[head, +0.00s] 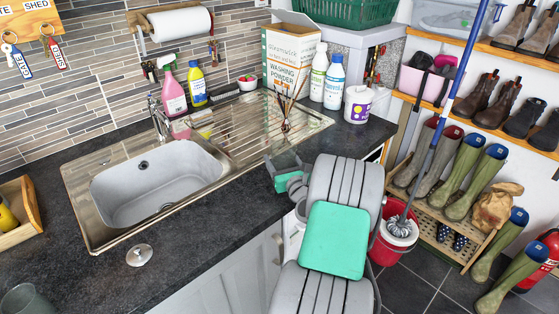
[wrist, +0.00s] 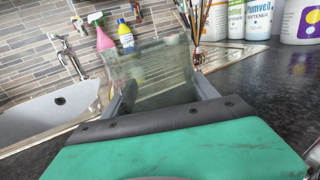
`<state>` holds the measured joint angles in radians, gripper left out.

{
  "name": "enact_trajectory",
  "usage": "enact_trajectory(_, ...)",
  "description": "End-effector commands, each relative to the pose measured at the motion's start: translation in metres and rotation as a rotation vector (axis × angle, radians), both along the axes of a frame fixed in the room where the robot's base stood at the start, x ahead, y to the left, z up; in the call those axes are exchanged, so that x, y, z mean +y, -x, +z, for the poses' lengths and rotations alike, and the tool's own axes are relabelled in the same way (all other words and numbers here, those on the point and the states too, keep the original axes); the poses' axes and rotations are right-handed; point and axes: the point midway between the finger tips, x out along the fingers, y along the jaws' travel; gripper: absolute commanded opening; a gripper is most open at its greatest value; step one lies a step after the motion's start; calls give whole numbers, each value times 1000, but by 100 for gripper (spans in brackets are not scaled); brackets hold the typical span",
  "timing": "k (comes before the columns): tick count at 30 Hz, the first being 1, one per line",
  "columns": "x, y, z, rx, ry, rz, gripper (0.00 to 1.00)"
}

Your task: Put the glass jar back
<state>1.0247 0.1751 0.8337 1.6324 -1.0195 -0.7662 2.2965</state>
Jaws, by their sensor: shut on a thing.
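My gripper (head: 283,163) is low over the dark worktop, just in front of the steel draining board. In the wrist view, its two fingers stand on either side of a clear, faintly green glass jar (wrist: 153,75) and grip it. In the head view the jar is hard to make out between the fingers. I cannot tell whether its base touches the worktop.
Several thin brushes (head: 286,108) stand upright behind my gripper, on the draining board. The sink (head: 155,185) is to the left. Bottles (head: 333,82) and a white tub (head: 358,104) stand at the back right. Bare worktop (head: 195,250) lies at the front left.

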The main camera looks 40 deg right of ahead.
Motion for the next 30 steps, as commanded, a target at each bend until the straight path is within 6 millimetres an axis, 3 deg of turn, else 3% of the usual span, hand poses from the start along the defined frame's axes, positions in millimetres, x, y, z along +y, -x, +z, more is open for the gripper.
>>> enact_trajectory(4,0,0,-4,0,0,0,9)
enact_trajectory(5,0,0,-4,1,-1,0,68)
enact_trajectory(12,0,0,-3,1,-1,0,87)
enact_trajectory(22,0,2,1,1,-1,-1,89)
enact_trajectory(26,7,23,-2,2,-4,-4,89)
enact_trajectory(30,20,59,-3,1,-4,-7,89)
